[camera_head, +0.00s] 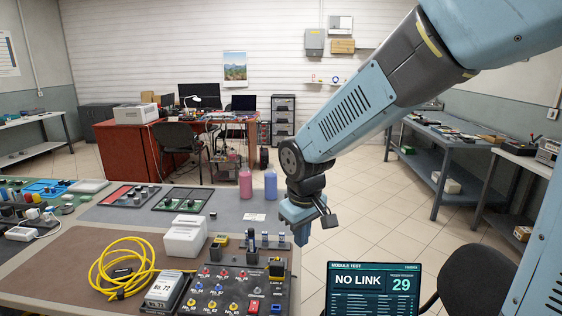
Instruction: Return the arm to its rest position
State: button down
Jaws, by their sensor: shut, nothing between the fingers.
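My arm comes in from the upper right and reaches down toward the table (50,270). My gripper (303,236) hangs at the arm's end, above the table's right edge. It points down and is shut, with nothing seen held in it. The dark panel (232,290) with several coloured, numbered fittings lies just below and to the left of it. A pink bottle (245,184) and a blue bottle (270,184) stand close behind and to the left of the gripper. The fingertips are small and partly lost against the table edge.
A coiled yellow cable (122,268), a white box (185,237) and a labelled module (163,289) crowd the table. A screen (372,288) reading "NO LINK" stands at lower right, beside a dark chair (478,280). The tiled floor (385,225) right of the gripper is clear.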

jog(key=s+d+r+m+t, duration=0.2)
jog(key=s+d+r, duration=0.4)
jog(key=d, duration=0.3)
jog(key=s+d+r+m+t, duration=0.1)
jog(key=s+d+r+m, duration=0.4)
jog(key=d, duration=0.5)
jog(key=shift+s+r+m+t, duration=0.3)
jog(key=shift+s+r+t, duration=0.1)
jog(key=shift+s+r, duration=0.3)
